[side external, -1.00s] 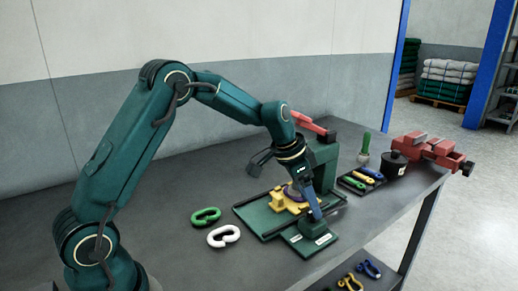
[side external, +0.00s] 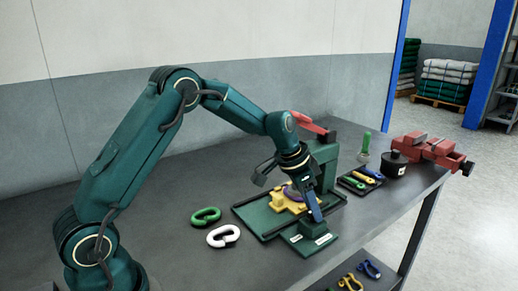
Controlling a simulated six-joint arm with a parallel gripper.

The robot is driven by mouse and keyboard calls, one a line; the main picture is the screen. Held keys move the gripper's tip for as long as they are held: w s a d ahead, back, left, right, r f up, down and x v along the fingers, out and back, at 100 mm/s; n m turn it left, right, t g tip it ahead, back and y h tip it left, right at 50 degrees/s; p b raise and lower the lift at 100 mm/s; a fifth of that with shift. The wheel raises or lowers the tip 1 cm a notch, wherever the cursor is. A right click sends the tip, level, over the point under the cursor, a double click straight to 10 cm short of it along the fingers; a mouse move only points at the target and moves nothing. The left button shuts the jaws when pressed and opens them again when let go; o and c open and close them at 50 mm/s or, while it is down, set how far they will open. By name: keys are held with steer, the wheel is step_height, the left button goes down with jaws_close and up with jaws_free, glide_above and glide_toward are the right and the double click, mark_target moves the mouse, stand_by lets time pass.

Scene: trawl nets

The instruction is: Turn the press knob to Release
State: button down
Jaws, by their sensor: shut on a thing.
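The green press (side external: 326,160) stands on the bench with a red lever on top. At its front is a green panel (side external: 305,245) with two small white labels, too small to read. My gripper (side external: 317,217) points down at this panel and is shut on the press knob, which the fingers hide. I cannot tell which label the knob points at. Behind the fingers, a yellow fixture (side external: 281,202) with a purple ring-like part (side external: 292,193) sits on the press's green tray.
A green link (side external: 206,216) and a white link (side external: 223,236) lie left of the press. To the right are a tray of coloured tools (side external: 360,181), a black pot (side external: 394,166) and a red vise (side external: 432,150). Coloured shackles (side external: 351,283) lie on a lower shelf.

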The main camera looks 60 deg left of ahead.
steer(key=n, duration=0.2)
steer(key=n+y, duration=0.1)
steer(key=n, duration=0.1)
steer(key=shift+d+y, duration=0.2)
steer(key=shift+y, duration=0.1)
steer(key=n+y, duration=0.1)
steer(key=n, duration=0.3)
steer(key=shift+d+n+y, duration=0.15)
steer(key=shift+n+y, duration=0.15)
steer(key=shift+y, duration=0.1)
steer(key=n, duration=0.2)
steer(key=n+g+y, duration=0.1)
steer(key=n, duration=0.1)
steer(key=shift+w+d+n, duration=0.15)
steer(key=shift+n, duration=0.15)
steer(key=n+g+y, duration=0.1)
steer(key=n, duration=0.3)
steer(key=shift+w, duration=0.1)
steer(key=shift+n+g, duration=0.3)
steer(key=shift+c, duration=2.1)
jaws_free()
steer(key=shift+v, duration=2.65)
